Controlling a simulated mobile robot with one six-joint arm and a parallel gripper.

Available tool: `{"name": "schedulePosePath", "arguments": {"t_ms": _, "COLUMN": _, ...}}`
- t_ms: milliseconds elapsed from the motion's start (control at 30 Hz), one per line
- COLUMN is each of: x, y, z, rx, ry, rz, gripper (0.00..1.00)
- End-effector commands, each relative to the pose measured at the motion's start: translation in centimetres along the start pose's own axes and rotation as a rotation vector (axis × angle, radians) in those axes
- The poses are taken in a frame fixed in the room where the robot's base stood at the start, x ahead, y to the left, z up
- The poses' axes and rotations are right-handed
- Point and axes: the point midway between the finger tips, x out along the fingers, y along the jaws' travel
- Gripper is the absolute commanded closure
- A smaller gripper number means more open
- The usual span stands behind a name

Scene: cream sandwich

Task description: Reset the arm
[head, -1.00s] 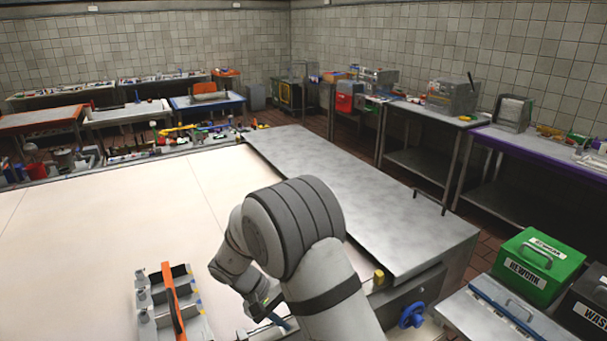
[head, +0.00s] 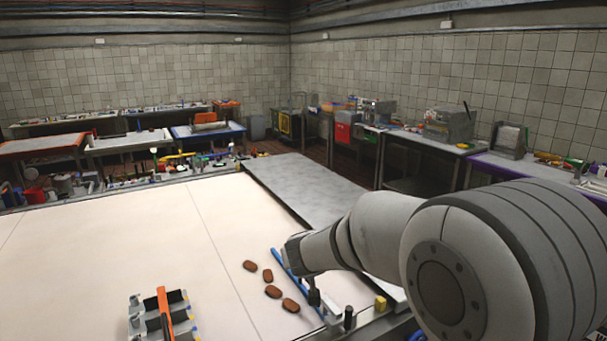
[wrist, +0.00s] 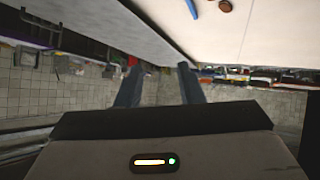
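My gripper (wrist: 158,83) shows in the wrist view with its two dark blue-grey fingers apart and nothing between them. The wrist view looks upside down across the room, with the pale tabletop (wrist: 285,25) along its top edge. In the head view my arm reaches in from the right, with its wrist end above the right part of the white worktable (head: 120,240).
Several brown oval pieces (head: 273,291) lie on the worktable beside a blue bar (head: 284,268). A grey rack with an orange handle (head: 164,308) stands at the front. A grey metal plate (head: 300,183) lies at the back right. The table's left part is clear.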

Motion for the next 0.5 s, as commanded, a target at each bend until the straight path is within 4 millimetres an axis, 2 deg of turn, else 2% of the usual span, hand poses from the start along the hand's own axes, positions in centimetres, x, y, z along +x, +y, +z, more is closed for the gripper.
{"name": "schedulePosePath", "arguments": {"t_ms": 133, "x": -4.8, "y": 0.6, "z": 0.2, "rx": 0.058, "ry": 0.061, "rz": -0.195, "gripper": 0.66}}
{"name": "schedulePosePath", "arguments": {"t_ms": 233, "x": -8.2, "y": 0.8, "z": 2.3, "rx": 0.078, "ry": 0.019, "rz": -0.306, "gripper": 0.66}}
{"name": "schedulePosePath", "arguments": {"t_ms": 367, "x": -12.6, "y": 1.7, "z": 7.6, "rx": 0.096, "ry": -0.127, "rz": -0.379, "gripper": 0.66}}
{"name": "schedulePosePath", "arguments": {"t_ms": 500, "x": -16.9, "y": 4.1, "z": 14.7, "rx": 0.125, "ry": -0.343, "rz": -0.339, "gripper": 0.66}}
